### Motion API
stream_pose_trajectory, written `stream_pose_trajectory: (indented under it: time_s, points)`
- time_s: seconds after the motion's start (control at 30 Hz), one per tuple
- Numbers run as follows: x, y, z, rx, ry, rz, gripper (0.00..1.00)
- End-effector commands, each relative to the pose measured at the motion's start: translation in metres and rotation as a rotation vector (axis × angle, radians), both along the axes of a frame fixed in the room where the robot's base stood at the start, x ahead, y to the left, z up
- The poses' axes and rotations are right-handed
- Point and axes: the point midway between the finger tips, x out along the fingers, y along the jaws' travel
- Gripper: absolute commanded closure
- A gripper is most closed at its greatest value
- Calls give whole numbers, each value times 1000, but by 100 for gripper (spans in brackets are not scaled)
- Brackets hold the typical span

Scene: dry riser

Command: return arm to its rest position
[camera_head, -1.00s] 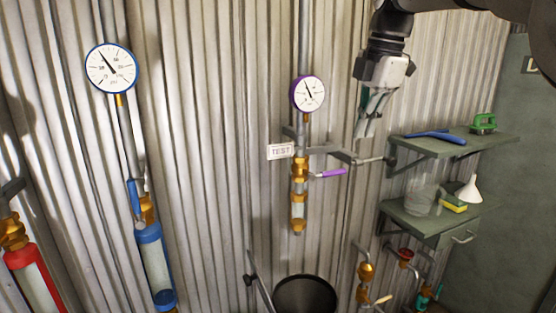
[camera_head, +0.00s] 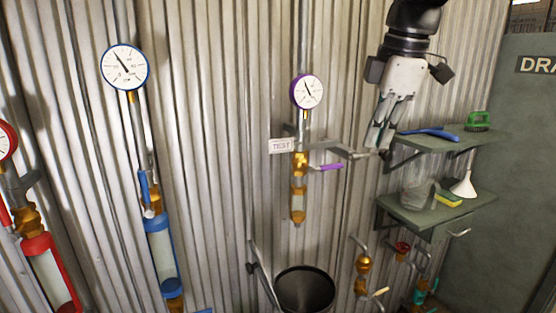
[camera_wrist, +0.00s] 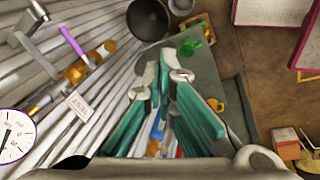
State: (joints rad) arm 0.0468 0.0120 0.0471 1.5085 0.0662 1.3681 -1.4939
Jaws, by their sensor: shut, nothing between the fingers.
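My gripper (camera_head: 376,148) hangs from the top right in the head view, fingers pointing down, in front of the corrugated wall and left of the upper shelf. Its fingers look closed together, with nothing held. In the wrist view, my gripper (camera_wrist: 164,66) shows its teal fingers with grey tips, close to each other. Most of my arm lies outside the head view; only its end shows at the top.
The purple-rimmed gauge (camera_head: 308,92) and its pipe with a purple lever (camera_head: 330,167) are left of my gripper. The upper shelf (camera_head: 470,146) and lower shelf (camera_head: 405,213) are at right. A black bucket (camera_head: 305,290) stands below. A blue-rimmed gauge (camera_head: 125,67) is at left.

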Motion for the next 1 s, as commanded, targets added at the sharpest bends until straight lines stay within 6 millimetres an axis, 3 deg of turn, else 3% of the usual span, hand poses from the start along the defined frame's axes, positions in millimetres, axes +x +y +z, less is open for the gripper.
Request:
stream_pose_trajectory:
  time_s: [0.27,0.5,0.6,0.8,1.0]
  points:
    - [-87,-4,-24,120,-60,-500,100]
    - [-170,-11,-78,300,-116,-1002,100]
    - [-196,-13,-103,375,-132,-1171,100]
    - [-223,-15,-134,471,-144,-1366,100]
    - [-227,-15,-140,490,-144,-1404,100]
